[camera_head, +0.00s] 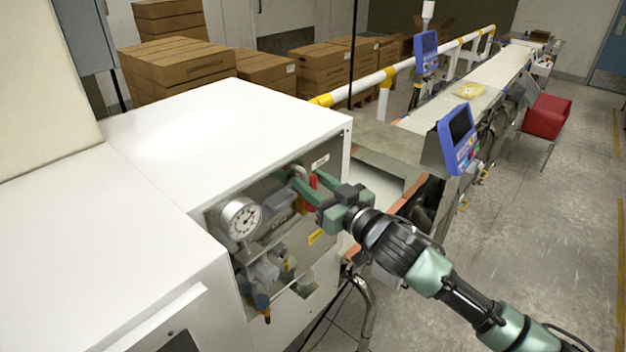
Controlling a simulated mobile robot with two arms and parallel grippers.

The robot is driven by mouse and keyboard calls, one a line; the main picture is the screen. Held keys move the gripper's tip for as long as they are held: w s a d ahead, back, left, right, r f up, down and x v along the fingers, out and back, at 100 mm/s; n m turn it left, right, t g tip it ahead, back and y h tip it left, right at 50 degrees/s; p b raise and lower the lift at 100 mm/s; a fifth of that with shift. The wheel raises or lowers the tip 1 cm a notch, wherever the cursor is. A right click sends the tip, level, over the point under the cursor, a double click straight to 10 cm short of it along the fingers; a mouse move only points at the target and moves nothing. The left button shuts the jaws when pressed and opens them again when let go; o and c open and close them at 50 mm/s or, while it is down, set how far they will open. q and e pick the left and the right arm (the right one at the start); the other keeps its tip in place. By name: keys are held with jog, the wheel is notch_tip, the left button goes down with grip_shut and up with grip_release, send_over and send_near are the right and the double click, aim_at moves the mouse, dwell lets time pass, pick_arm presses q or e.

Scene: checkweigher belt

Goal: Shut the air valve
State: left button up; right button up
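The air valve's red handle (312,181) shows in the recessed panel on the side of the white cabinet, just below a small white label. My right gripper (294,180) reaches in from the right, with its green fingers at the handle. The fingers partly cover the handle and the fittings around it. I cannot tell whether they touch the handle or how far apart they are. A round white pressure gauge (241,218) sits left of the gripper in the same panel. My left gripper is not in view.
The white cabinet (225,120) edges surround the recess closely. Grey air fittings (265,270) and a yellow tag (316,237) sit below the handle. A conveyor belt (497,68) with blue screens (458,140) runs to the back right.

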grip_shut()
dwell(1.4)
